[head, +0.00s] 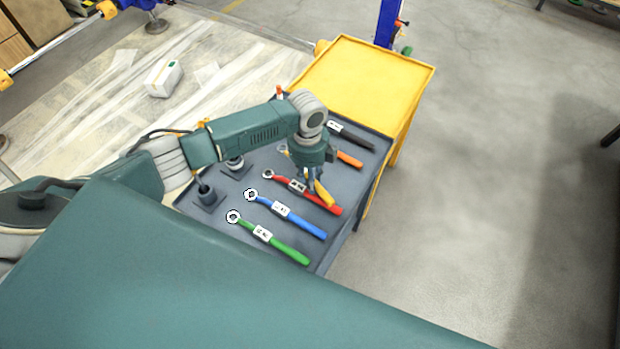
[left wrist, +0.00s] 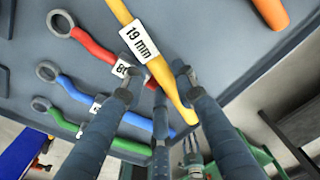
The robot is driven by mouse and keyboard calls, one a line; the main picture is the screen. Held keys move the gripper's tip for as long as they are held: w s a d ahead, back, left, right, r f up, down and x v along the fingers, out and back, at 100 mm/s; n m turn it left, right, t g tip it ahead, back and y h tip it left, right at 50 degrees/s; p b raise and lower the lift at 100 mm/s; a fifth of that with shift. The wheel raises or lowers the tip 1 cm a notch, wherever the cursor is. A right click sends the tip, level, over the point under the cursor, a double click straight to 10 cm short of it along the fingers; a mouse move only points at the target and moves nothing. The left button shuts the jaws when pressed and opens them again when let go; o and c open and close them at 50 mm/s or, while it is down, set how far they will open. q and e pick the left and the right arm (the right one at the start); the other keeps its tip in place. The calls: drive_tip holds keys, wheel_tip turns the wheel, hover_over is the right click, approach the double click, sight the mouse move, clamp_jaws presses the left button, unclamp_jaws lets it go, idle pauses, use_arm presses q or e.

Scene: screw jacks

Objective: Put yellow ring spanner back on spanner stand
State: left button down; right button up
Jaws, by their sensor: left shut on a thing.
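The yellow ring spanner (head: 322,192) is in my left gripper (head: 315,180), over the dark grey top (head: 215,222) where the other spanners lie in a row. In the left wrist view the yellow spanner (left wrist: 150,62) has a "19 mm" label, and my left gripper (left wrist: 158,78) is shut on its handle. Its ring end is out of that view and mostly hidden by my arm in the head view. I take the dark grey top as the spanner stand. The yellow spanner is between the orange spanner (head: 349,159) and the red spanner (head: 313,196); its height is unclear. My right gripper is not in view.
A blue spanner (head: 296,219), a green spanner (head: 281,245) and a black spanner (head: 355,138) also lie on the top. Two small dark posts (head: 204,194) on square bases stand at its left. A yellow table (head: 365,80) adjoins behind. The floor at right is clear.

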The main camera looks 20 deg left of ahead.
use_arm(q)
drive_tip(key=shift+s+f, duration=0.35)
drive_tip(key=c, duration=1.7)
unclamp_jaws()
drive_tip(key=shift+f, duration=0.1)
drive_tip(key=o, duration=0.3)
drive_tip(key=shift+f, duration=0.1)
drive_tip(key=shift+o, duration=0.2)
drive_tip(key=shift+r, duration=0.3)
wheel_tip(320, 180, up, 13)
drive_tip(key=b, duration=0.1)
drive_tip(key=shift+w+a+b, duration=0.3)
drive_tip(key=shift+w+b, duration=0.05)
